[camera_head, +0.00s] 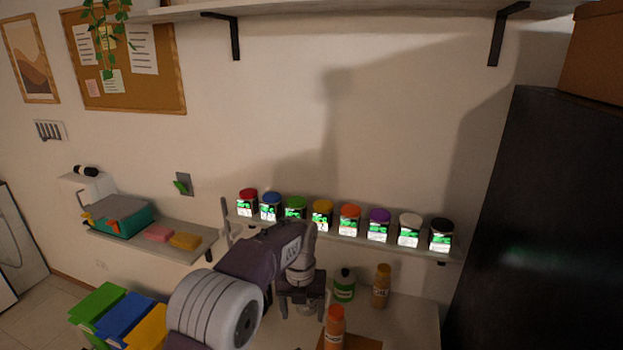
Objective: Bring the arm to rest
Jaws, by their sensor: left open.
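My left arm (255,265) comes in from the bottom left and reaches over the table (415,315). My left gripper (302,308) points down in front of the dispenser shelf, open, with nothing seen between its fingers. An orange-red bottle (334,328) stands just right of the gripper, on a brown board (368,343). A green bottle with a dark cap (344,288) and an amber bottle (381,288) stand behind it to the right. My right gripper is out of view.
Several dispensers with coloured lids (350,221) line a wall shelf (395,248) behind my gripper. A tall black cabinet (545,220) bounds the right. Coloured bins (125,315) stand at lower left. A side shelf (190,253) holds sponges (185,241).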

